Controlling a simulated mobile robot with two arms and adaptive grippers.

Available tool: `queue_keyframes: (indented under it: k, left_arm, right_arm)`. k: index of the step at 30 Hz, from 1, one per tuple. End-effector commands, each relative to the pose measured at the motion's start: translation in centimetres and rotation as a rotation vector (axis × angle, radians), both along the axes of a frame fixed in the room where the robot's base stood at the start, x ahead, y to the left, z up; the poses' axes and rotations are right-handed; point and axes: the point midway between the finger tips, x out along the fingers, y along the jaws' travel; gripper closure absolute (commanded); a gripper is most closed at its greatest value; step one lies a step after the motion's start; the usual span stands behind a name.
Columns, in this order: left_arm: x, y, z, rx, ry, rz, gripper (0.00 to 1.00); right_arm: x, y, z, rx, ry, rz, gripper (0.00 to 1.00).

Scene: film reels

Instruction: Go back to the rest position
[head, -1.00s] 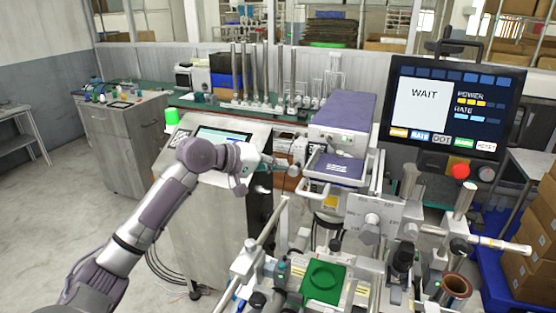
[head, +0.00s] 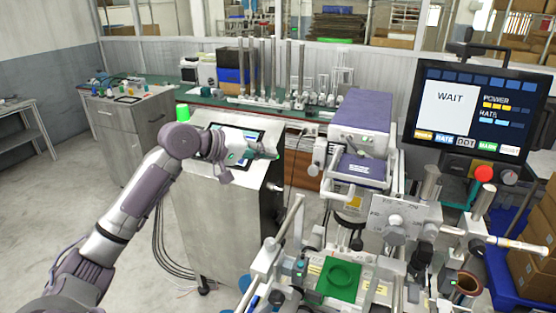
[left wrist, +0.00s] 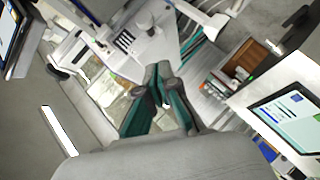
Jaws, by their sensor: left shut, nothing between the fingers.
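My left gripper (head: 268,155) is held in the air in front of the tilted touch screen of the steel cabinet, left of the purple-topped machine. It is shut and empty. In the left wrist view its fingers (left wrist: 158,75) are together with nothing between them. My left arm reaches in from the lower left of the head view, bent at the elbow. My right gripper is in neither view.
The steel cabinet (head: 215,225) stands right behind my left arm. The machine (head: 360,122) and a fixture with a green plate (head: 338,282) are to the right. A monitor (head: 475,108) reads WAIT. Open floor lies at left.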

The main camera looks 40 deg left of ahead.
Motion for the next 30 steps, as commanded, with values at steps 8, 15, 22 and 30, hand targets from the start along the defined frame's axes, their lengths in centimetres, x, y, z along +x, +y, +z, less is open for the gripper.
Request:
queue_keyframes:
  k: [8, 15, 22, 30]
  left_arm:
    - [-3.6, 1.8, 1.4, 0.001, 0.0, 0.0, 1.0]
    - [-4.4, 2.1, 2.1, 0.0, 0.001, -0.001, 1.0]
    - [-3.3, 3.4, -0.3, -0.008, 0.016, 0.034, 1.0]
    - [0.0, 9.2, -17.2, 0.057, 0.141, 0.221, 1.0]
  right_arm:
    - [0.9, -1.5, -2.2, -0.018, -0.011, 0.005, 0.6]
    - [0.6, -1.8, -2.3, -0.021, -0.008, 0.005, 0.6]
    - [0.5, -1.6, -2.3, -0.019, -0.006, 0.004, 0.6]
    - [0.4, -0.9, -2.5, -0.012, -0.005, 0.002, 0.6]
